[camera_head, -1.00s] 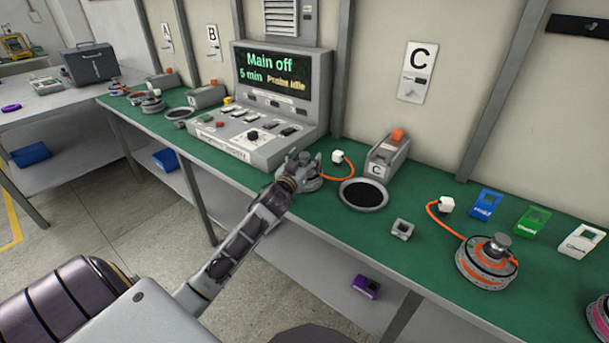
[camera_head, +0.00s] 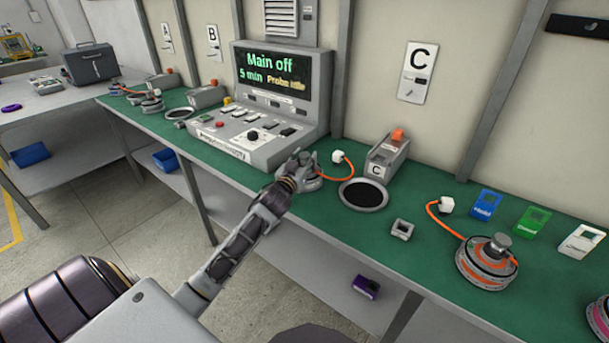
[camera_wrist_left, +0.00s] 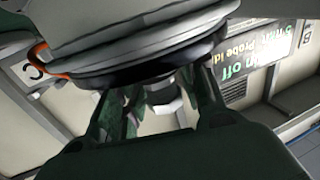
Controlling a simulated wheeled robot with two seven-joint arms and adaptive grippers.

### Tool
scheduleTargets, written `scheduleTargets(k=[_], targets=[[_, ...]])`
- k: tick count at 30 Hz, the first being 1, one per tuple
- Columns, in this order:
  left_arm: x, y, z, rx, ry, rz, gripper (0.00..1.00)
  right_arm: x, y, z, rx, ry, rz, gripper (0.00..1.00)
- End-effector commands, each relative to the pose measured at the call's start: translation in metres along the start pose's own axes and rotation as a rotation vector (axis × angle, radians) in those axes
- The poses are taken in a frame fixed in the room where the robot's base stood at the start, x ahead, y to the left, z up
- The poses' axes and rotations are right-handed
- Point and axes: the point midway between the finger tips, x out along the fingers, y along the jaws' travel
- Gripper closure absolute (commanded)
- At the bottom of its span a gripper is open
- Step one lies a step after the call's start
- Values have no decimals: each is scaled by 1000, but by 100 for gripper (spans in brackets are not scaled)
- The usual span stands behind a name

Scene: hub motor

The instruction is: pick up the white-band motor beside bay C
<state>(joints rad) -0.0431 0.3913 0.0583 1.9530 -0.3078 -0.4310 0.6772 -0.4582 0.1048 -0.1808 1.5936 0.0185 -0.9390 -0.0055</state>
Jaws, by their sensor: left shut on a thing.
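The white-band motor (camera_head: 312,181) is at the console's right front corner, left of bay C's round dark pad (camera_head: 363,194), largely hidden by my gripper. Its orange cable (camera_head: 347,168) runs to a white plug (camera_head: 338,157). My left gripper (camera_head: 299,167) is shut on the motor. In the left wrist view the grey, pale-banded motor body (camera_wrist_left: 135,45) fills the top, and my gripper's fingers (camera_wrist_left: 160,105) close around its narrow stem. I cannot tell whether the motor touches the bench. My right gripper is not in view.
Bay C's grey box (camera_head: 386,160) stands behind the pad. A small grey block (camera_head: 402,229), an orange-banded motor (camera_head: 487,262) and blue, green and white tags (camera_head: 531,220) lie to the right on the green bench. The console (camera_head: 275,110) stands close behind my gripper.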

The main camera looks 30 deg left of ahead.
Motion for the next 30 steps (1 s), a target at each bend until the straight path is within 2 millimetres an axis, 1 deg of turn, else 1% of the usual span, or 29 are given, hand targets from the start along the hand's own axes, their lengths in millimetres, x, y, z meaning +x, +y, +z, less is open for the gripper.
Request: scheduleTargets(k=[1, 2, 11, 17, 26, 30], targets=[[0, 0, 0, 0, 0, 0, 100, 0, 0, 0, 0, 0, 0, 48], [0, 0, -5, 0, 10, 2, 100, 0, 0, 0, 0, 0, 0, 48], [0, 0, -6, 0, 9, 2, 100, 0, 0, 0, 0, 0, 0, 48], [0, 0, -12, -1, 9, 1, 100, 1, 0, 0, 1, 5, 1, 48], [0, 0, -35, 1, 12, 2, 100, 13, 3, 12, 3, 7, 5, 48], [0, 0, -50, 0, 13, 1, 100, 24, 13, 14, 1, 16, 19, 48]])
